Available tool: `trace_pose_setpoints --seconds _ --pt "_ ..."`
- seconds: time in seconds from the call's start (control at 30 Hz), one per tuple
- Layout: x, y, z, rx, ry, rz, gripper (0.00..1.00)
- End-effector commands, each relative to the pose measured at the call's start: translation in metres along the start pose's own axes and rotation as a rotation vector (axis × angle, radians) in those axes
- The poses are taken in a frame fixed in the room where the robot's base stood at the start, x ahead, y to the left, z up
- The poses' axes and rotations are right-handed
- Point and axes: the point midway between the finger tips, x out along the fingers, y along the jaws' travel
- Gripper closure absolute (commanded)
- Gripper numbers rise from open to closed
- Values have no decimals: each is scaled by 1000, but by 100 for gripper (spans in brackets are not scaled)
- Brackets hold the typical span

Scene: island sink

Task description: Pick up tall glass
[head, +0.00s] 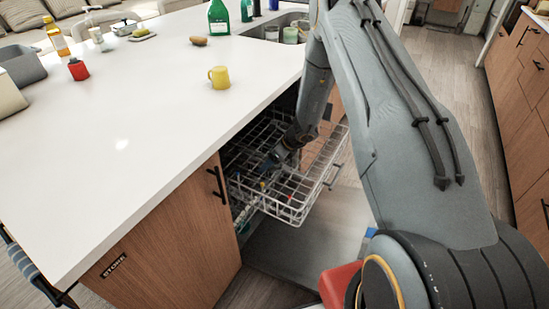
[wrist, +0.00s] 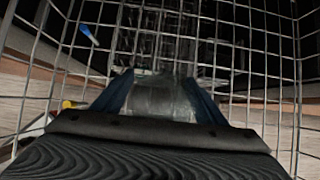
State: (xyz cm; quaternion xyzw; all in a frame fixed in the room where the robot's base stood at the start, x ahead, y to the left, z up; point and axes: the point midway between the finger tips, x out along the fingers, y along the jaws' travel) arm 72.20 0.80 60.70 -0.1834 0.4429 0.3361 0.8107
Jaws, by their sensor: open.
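My gripper (head: 270,162) is low inside the pulled-out dishwasher rack (head: 296,207) in the head view. In the wrist view my gripper (wrist: 158,82) has its two dark blue fingers apart. A pale, see-through shape (wrist: 160,99) that looks like the tall glass shows between the fingers. Its outline is dim and blends with the wire behind it. I cannot tell whether the fingers touch it. In the head view I cannot make out this glass; the arm and rack wires cover that spot.
Rack wires surround my gripper closely. A blue item (wrist: 88,35) and a yellow item (wrist: 72,104) show at the left in the wrist view.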

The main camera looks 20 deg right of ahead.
Motion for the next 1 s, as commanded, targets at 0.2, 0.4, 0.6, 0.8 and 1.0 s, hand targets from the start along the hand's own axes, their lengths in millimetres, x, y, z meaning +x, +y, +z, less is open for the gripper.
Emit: trace_pose_setpoints --seconds 0.2,0.4,0.6,0.8,1.0 --pt "0 0 0 0 0 0 43" --pt "0 0 0 0 0 0 76" --pt "-1 0 0 0 0 -1 84" --pt "-3 -1 2 0 -1 -1 84" --pt "-14 -2 2 2 0 -2 84"
